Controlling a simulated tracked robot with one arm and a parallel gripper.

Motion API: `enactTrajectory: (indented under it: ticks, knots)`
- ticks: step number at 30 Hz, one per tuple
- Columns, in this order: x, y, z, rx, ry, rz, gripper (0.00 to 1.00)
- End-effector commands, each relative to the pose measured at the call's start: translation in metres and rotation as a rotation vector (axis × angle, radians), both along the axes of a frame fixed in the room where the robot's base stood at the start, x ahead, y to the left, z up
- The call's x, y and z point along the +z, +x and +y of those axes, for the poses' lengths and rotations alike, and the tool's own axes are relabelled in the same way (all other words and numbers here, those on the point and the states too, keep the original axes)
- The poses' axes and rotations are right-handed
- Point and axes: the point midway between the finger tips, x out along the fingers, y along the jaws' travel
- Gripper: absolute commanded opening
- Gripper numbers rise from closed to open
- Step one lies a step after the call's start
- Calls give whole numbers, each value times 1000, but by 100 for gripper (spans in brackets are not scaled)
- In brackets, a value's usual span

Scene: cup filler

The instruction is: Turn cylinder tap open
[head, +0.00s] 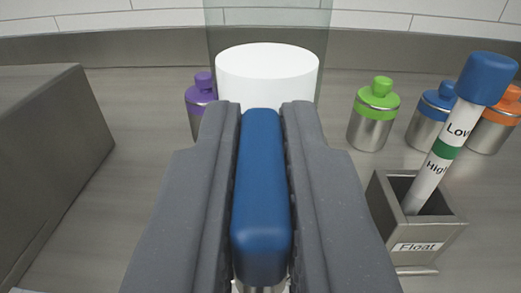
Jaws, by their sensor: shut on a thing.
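My gripper (262,110) is in the middle of the head view, pointing away from the camera. Its two grey fingers are shut on a long blue tap handle (261,200), one finger along each side. The handle lies lengthwise between the fingers. A bit of metal shows under its near end; the rest of the tap is hidden. A white cylinder (267,75) stands upright just beyond the fingertips, its lower part hidden by my gripper.
A purple-topped bottle (202,95) stands left of the white cylinder. Green (375,112), blue (432,112) and orange (497,120) topped bottles stand right. A metal holder (395,215) labelled Float holds a tilted blue-capped tube (446,140). A grey block (50,165) is at left. A clear panel (268,25) stands behind.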

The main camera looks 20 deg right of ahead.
Motion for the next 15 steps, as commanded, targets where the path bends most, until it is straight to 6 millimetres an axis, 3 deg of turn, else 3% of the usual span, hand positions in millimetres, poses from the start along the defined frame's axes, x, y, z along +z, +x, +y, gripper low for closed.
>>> enactTrajectory:
  ticks: [12,13,15]
  knots:
    - [2,0,1,-2,-1,-4,0]
    - [2,0,1,-2,-1,-4,16]
    - [2,0,1,-1,-1,-3,33]
